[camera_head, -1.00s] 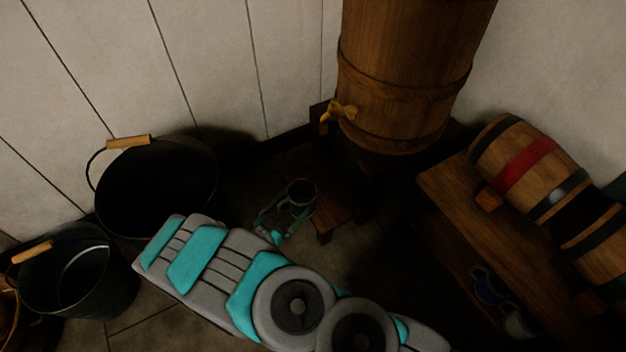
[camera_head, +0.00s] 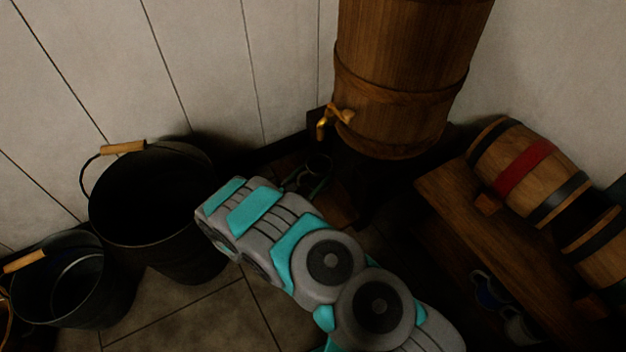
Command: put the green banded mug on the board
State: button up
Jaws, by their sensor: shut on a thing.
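The mug (camera_head: 319,166) is a dark shape with a faint greenish rim, low below the brass tap of the big cask. My gripper (camera_head: 304,178) is shut on it, with its teal fingers at the mug's left side. My own arm hides the lower part of the gripper. The mug's band is too dark to make out. A low wooden board (camera_head: 342,208) lies under the tap, partly hidden by my arm. The mug shows over or beside the board's back left part; I cannot tell whether it touches it.
The big cask (camera_head: 400,80) with its brass tap (camera_head: 334,119) stands above. Two black buckets (camera_head: 150,205) (camera_head: 70,285) stand at left. At right, a bench (camera_head: 470,215) bears small kegs (camera_head: 525,170), with mugs (camera_head: 487,288) below. Some floor (camera_head: 205,315) is clear at front.

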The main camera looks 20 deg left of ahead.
jog(key=shift+f, duration=1.15)
jog(key=shift+f, duration=0.1)
jog(key=o, duration=1.2)
jog(key=shift+c, duration=0.2)
jog(key=shift+s+a, duration=0.1)
jog(key=shift+s, duration=0.1)
jog(key=p+v, duration=0.1)
jog(key=v, duration=1)
jog(key=shift+s, duration=0.3)
